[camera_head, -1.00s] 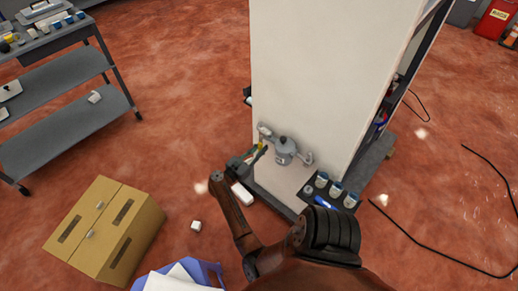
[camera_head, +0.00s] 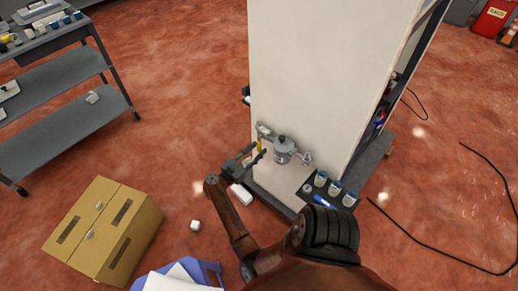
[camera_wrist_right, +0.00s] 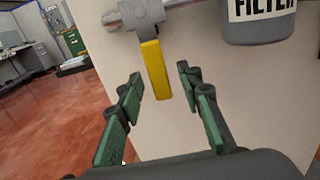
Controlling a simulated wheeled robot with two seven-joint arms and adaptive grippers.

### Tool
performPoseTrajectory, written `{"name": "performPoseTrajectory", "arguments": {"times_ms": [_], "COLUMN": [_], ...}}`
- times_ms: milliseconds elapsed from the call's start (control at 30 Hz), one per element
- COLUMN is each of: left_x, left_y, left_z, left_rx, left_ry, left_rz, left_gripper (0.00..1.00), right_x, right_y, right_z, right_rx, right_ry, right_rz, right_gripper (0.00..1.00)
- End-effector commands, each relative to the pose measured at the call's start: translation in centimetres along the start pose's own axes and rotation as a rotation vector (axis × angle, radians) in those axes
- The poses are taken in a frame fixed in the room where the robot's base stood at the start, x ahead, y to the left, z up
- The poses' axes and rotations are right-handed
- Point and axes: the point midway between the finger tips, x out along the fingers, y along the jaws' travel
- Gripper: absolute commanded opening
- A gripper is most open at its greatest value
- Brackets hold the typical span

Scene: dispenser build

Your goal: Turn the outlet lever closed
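The yellow outlet lever (camera_wrist_right: 156,76) hangs down from a grey valve (camera_wrist_right: 142,12) on the white dispenser panel in the right wrist view. In the head view the lever (camera_head: 259,146) is a small yellow spot left of the grey filter housing (camera_head: 283,148). My right gripper (camera_wrist_right: 160,75) is open, with green-padded fingers on either side of the lever's lower end and gaps to both sides. In the head view my right gripper (camera_head: 259,158) is close to the panel at the lever. I cannot tell how near the fingertips are in depth. My left gripper is not in view.
The filter housing (camera_wrist_right: 258,22) is just right of the lever. Several cups stand on a dark shelf (camera_head: 314,199) at the dispenser's lower right. A cardboard box (camera_head: 90,228) and a blue bin (camera_head: 212,270) stand on the floor. A grey cart (camera_head: 70,104) is at left.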

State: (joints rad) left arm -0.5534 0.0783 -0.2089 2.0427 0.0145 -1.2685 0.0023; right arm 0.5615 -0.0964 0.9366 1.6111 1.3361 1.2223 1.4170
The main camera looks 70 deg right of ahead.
Motion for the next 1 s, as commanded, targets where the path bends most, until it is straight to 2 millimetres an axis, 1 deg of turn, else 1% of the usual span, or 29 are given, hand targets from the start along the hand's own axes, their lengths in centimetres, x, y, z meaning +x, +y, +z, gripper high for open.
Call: {"name": "performPoseTrajectory", "arguments": {"times_ms": [33, 300, 400, 500, 667, 1000], "left_x": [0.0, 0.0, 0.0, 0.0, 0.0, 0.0], "left_y": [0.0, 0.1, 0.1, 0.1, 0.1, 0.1], "left_z": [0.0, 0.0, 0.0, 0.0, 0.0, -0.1], "left_rx": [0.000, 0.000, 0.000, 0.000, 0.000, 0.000], "left_ry": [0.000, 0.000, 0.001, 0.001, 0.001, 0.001], "left_rz": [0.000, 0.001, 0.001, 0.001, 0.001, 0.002], "left_gripper": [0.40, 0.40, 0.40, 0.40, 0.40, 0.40], "right_x": [-1.2, -6.8, -8.3, -9.4, -10.1, -10.2], "right_y": [0.1, 0.1, 0.0, 0.0, 0.0, 0.0], "right_z": [-0.1, -0.1, -0.1, -0.1, 0.0, -0.1], "right_rx": [0.001, -0.002, -0.001, -0.002, -0.001, -0.001], "right_ry": [0.004, 0.003, 0.002, 0.002, 0.001, 0.001], "right_rz": [0.003, 0.002, 0.001, 0.001, -0.001, 0.000], "right_gripper": [0.33, 0.33, 0.33, 0.33, 0.33, 0.33]}}
